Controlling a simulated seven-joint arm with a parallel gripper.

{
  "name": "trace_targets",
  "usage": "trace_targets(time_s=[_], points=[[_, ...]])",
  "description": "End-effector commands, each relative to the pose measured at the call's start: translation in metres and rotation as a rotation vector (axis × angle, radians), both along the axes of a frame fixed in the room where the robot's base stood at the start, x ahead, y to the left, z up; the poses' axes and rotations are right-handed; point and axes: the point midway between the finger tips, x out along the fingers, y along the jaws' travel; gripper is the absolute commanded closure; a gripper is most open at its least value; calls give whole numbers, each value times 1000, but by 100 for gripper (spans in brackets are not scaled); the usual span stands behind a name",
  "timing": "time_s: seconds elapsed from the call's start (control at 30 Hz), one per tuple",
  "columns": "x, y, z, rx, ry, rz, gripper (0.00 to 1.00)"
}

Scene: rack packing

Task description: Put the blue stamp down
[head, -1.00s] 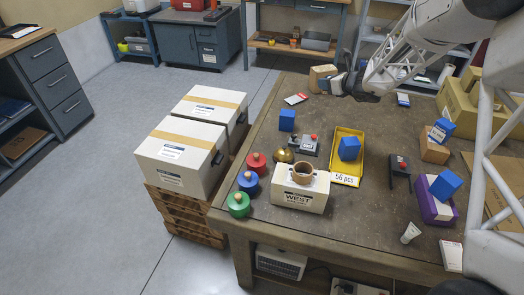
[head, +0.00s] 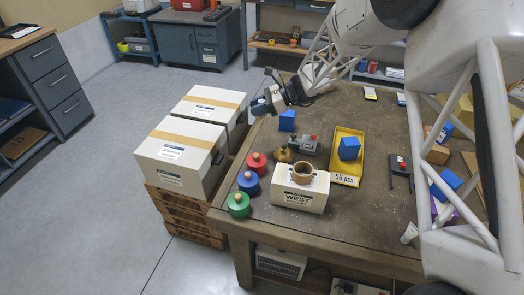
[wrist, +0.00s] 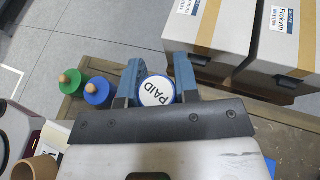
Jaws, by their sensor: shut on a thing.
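My gripper (wrist: 157,74) is shut on a blue-rimmed round stamp (wrist: 156,92); its white face, marked "PAID", shows between the blue fingers in the wrist view. In the head view my gripper (head: 268,101) is raised near the table's far left edge, and the held stamp is hard to make out there. Wooden-knobbed green (head: 238,204), blue (head: 249,182) and red (head: 256,162) pieces stand along the left edge of the table (head: 300,228). The green (wrist: 75,82) and blue (wrist: 97,93) ones also show in the wrist view, left of my fingers.
A white "WEST" box (head: 300,193) with a brown ring (head: 302,174) stands right of the knobbed pieces. A yellow tray (head: 346,178) holds a blue block (head: 349,148); another blue block (head: 287,120) is nearby. White cartons (head: 182,157) stand left of the table. Bare tabletop lies around x-centre front.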

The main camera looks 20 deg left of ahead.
Motion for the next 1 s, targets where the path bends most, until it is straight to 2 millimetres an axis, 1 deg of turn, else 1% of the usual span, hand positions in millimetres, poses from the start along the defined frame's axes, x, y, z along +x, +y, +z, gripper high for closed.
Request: trace_targets(time_s=[0.03,0.2,0.33,0.67,0.77,0.87,1.0], points=[[0,0,-8,-1,3,0,94],[0,0,-28,-1,1,-2,94],[0,0,-35,0,-1,-2,94],[0,0,-36,0,-1,-3,94],[0,0,-39,0,0,-2,94],[0,0,-47,-1,2,-3,94],[0,0,-65,-1,2,-4,94]])
